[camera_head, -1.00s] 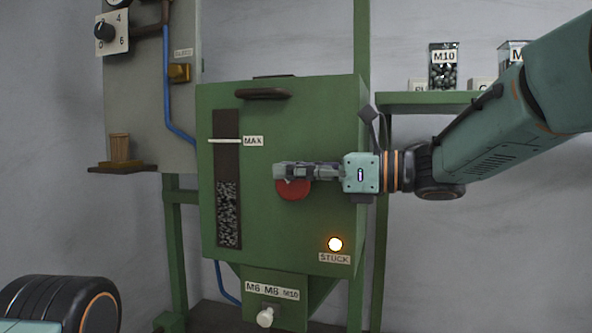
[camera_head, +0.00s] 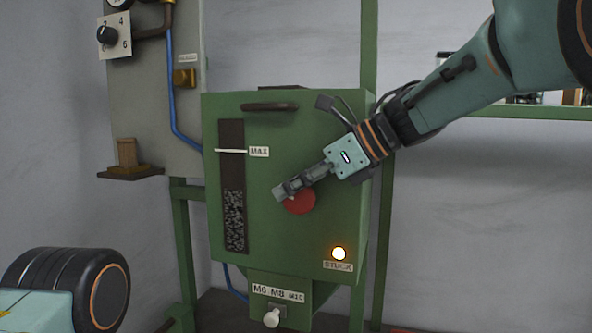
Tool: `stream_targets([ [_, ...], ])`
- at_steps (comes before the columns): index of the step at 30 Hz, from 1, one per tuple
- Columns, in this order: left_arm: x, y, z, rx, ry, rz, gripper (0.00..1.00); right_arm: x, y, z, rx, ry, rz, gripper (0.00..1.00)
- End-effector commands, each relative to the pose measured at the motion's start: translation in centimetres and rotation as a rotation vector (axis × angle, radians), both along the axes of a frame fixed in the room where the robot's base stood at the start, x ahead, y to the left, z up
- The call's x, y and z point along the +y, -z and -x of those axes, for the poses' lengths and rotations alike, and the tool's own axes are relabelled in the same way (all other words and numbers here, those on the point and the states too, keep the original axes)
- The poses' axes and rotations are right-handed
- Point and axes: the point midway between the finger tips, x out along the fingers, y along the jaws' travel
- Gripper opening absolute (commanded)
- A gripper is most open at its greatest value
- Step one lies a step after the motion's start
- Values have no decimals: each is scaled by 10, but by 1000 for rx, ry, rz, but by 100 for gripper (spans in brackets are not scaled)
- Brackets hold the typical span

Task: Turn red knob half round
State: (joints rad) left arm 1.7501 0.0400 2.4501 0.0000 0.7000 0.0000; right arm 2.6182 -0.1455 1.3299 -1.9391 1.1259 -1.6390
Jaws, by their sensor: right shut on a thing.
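The red knob (camera_head: 301,204) is a round disc on the front of the green machine box (camera_head: 325,135). Its upper part is hidden behind my right gripper (camera_head: 284,194). My right arm comes in from the upper right, and its gripper is shut on the red knob, slanting down to the left across it. My left gripper is not in view; only part of my left arm shows at the lower left.
A lit lamp (camera_head: 339,253) labelled STUCK is below right of the knob. A level window (camera_head: 233,185) with a MAX mark is to its left. A white knob (camera_head: 271,318) sits below. A grey panel (camera_head: 150,95) stands left, and a green shelf (camera_head: 500,112) right.

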Motion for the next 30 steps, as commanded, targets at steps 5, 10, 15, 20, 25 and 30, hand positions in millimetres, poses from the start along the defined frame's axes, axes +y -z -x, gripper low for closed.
stream_targets([
  [5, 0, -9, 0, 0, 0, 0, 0, 2, 0, 0, 15, -2, 39, 0],
  [10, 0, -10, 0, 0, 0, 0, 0, 2, 2, 0, 21, -2, 52, 0],
  [15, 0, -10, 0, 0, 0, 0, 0, 2, 3, 0, 21, -2, 53, 0],
  [20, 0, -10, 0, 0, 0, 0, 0, 2, 4, 0, 23, -3, 54, 0],
  [25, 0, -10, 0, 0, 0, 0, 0, 2, 4, 0, 21, -2, 53, 34],
  [30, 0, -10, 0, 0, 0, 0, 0, 1, 3, 0, 20, -2, 52, 43],
])
